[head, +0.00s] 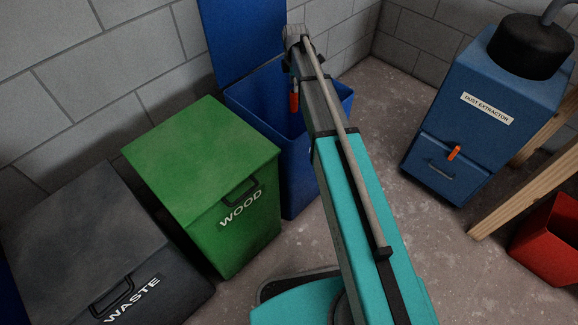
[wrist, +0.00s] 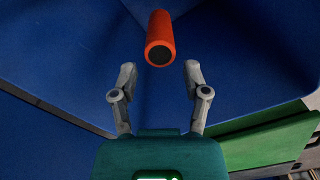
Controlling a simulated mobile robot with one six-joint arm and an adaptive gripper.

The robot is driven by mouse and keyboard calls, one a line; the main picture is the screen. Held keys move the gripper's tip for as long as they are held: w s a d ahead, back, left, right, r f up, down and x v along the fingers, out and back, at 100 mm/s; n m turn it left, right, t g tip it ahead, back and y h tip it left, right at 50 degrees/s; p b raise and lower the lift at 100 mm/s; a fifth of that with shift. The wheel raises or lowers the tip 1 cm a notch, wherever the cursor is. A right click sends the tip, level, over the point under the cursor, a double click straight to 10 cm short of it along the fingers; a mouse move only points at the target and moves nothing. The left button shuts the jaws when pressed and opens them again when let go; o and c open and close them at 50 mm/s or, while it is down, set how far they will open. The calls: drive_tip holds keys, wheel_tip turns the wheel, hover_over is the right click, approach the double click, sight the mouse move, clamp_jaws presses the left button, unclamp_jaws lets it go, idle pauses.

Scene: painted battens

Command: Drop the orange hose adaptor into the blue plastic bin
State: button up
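The orange hose adaptor (wrist: 160,38) is a short cylinder with a dark open end. In the wrist view it is just beyond my fingertips, with a gap to each finger and nothing visibly holding it. In the head view the adaptor (head: 294,102) shows against the inside of the blue plastic bin (head: 298,172), whose lid (head: 243,40) stands up. My gripper (wrist: 160,72) is open over the bin's mouth, its fingers spread apart. In the head view my arm hides part of the bin and most of the gripper.
A closed green WOOD bin (head: 205,165) stands left of the blue bin, and a dark WASTE bin (head: 95,245) further left. A blue dust extractor (head: 490,110) and a red container (head: 550,240) are at the right. Block walls stand behind; floor shows between.

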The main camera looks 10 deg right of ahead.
drive_tip(key=shift+o, duration=0.9)
drive_tip(key=shift+r, duration=0.25)
drive_tip(key=s+r+n+p, duration=0.1)
drive_tip(key=s+r+p, duration=0.1)
drive_tip(key=r+p, duration=1.3)
drive_tip(key=s+d+r+n+p, duration=0.1)
drive_tip(key=r+p, duration=1.4)
drive_tip(key=shift+s+n, duration=0.3)
drive_tip(key=shift+s, duration=0.1)
idle(1.0)
